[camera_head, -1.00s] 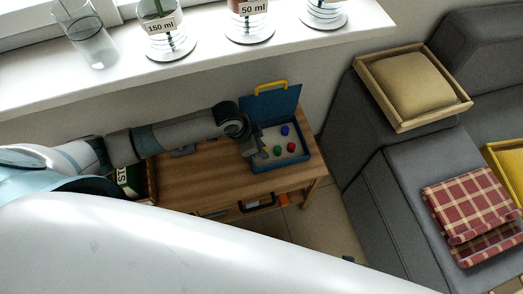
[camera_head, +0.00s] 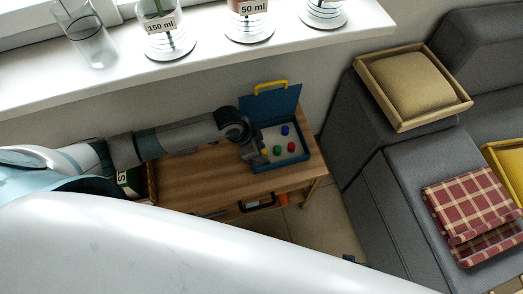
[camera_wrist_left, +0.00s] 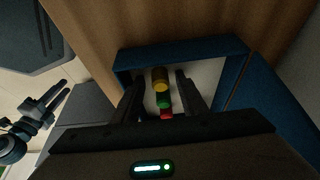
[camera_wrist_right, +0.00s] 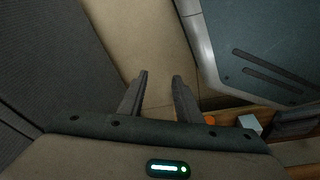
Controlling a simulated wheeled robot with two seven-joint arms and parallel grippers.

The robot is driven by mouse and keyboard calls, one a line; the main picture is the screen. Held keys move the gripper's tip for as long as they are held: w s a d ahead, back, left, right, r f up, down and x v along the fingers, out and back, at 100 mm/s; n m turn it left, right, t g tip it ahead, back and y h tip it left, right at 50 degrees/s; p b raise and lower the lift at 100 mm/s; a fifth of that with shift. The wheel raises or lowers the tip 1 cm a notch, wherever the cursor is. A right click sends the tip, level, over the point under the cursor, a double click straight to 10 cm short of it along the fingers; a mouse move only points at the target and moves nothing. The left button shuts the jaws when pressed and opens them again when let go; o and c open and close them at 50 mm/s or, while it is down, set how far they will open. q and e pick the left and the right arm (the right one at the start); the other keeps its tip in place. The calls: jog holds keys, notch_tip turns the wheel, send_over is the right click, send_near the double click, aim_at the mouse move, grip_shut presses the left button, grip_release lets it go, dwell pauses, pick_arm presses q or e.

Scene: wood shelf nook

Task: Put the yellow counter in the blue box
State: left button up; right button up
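The blue box (camera_head: 307,157) stands open on the wooden table, its lid raised at the back with a yellow handle. The yellow counter (camera_wrist_left: 160,79) shows inside the box outline in the left wrist view, near one wall; a bit of yellow also shows beside the gripper in the head view (camera_head: 264,152). I cannot tell whether it touches the white floor. My left gripper (camera_wrist_left: 158,84) is over the box, its fingers apart on either side of the counter, with gaps visible. My right gripper (camera_wrist_right: 160,76) is open and empty, away from the box.
Green (camera_head: 277,150), red (camera_head: 291,147) and blue (camera_head: 285,130) counters are in the box. The white windowsill (camera_head: 205,62) with glassware runs above the table. A grey sofa (camera_head: 400,190) stands to the right. The table middle (camera_head: 200,180) is mostly clear.

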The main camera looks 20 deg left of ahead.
pick_arm(q)
jog(key=shift+r, duration=0.15)
